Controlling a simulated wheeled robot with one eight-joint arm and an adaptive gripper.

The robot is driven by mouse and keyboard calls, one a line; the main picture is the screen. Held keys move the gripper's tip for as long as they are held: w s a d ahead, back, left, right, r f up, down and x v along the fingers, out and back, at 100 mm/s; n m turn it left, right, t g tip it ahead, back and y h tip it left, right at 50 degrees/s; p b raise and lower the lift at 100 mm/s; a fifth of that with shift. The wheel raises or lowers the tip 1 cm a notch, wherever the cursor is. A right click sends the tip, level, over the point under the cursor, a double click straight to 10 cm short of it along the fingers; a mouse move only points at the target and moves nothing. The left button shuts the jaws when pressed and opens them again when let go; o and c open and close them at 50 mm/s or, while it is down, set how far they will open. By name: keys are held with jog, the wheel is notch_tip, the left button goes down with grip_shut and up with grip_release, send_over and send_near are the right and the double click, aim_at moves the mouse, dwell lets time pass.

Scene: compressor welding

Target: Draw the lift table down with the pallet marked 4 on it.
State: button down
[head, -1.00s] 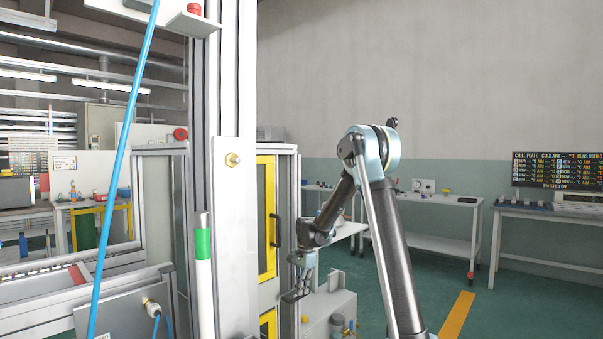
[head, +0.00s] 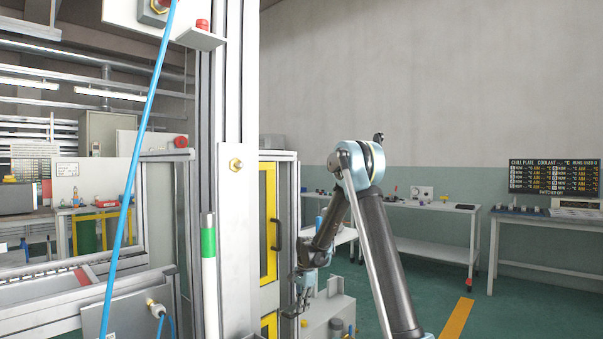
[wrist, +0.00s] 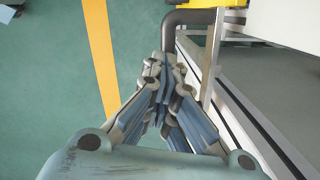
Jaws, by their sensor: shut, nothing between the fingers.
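My gripper (head: 298,308) is low in the middle of the head view, in front of the machine's right side, partly hard to make out there. In the wrist view its fingers (wrist: 163,65) are closed together with nothing between them. A dark bent bar (wrist: 185,20) fixed near a yellow part lies just beyond the fingertips; whether they touch it I cannot tell. I cannot make out the lift table or a pallet marked 4 in either view.
An aluminium machine frame (head: 237,250) fills the left middle, with a blue hose (head: 137,150) before it. A yellow-framed door (head: 268,235) has a dark handle (head: 277,233). A grey cabinet (head: 328,312) stands beside my gripper. Open green floor with a yellow stripe (head: 456,318) lies right.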

jog(key=shift+a+f, duration=0.2)
jog(key=shift+f, duration=0.1)
jog(key=shift+w+d, duration=0.1)
jog(key=shift+w, duration=0.05)
jog(key=w+d, duration=0.2)
jog(key=w, duration=0.1)
jog(key=shift+w+d+f, duration=0.15)
jog(key=shift+w+f, duration=0.05)
notch_tip(320, 180, up, 12)
jog(key=shift+d, duration=0.45)
jog(key=shift+r, duration=0.1)
